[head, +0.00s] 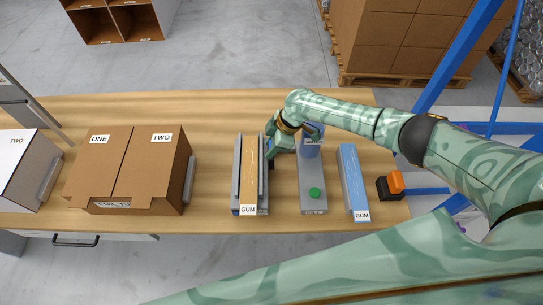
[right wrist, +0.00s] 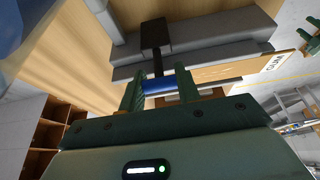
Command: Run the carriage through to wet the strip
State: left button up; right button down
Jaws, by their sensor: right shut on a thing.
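A tan strip (head: 249,170) with a white GUM label lies lengthwise between the grey rails of a holder (head: 236,180) on the table. My right gripper (head: 271,133) is at the far right side of this holder. In the right wrist view my right gripper (right wrist: 159,88) is shut on a blue round handle (right wrist: 158,86). A black bracket (right wrist: 152,38) joins the handle area to grey parts of the fixture (right wrist: 205,27). The gripper and arm hide much of the carriage in the head view. My left gripper is not in view.
Right of the holder stands a grey base with a green button (head: 314,193) and a blue cylinder (head: 312,148). Beyond are a blue GUM-labelled bar (head: 354,182) and an orange-black block (head: 396,183). A cardboard box (head: 125,170) stands left.

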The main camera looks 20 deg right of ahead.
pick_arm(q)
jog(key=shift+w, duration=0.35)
pick_arm(e)
jog(key=c, duration=1)
grip_release()
jog(key=shift+s+a, duration=0.1)
pick_arm(q)
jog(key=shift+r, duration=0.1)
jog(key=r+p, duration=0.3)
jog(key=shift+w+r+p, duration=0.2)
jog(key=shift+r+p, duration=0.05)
jog(key=shift+p, duration=0.05)
pick_arm(e)
jog(key=v, duration=1.6)
jog(key=shift+r, duration=0.15)
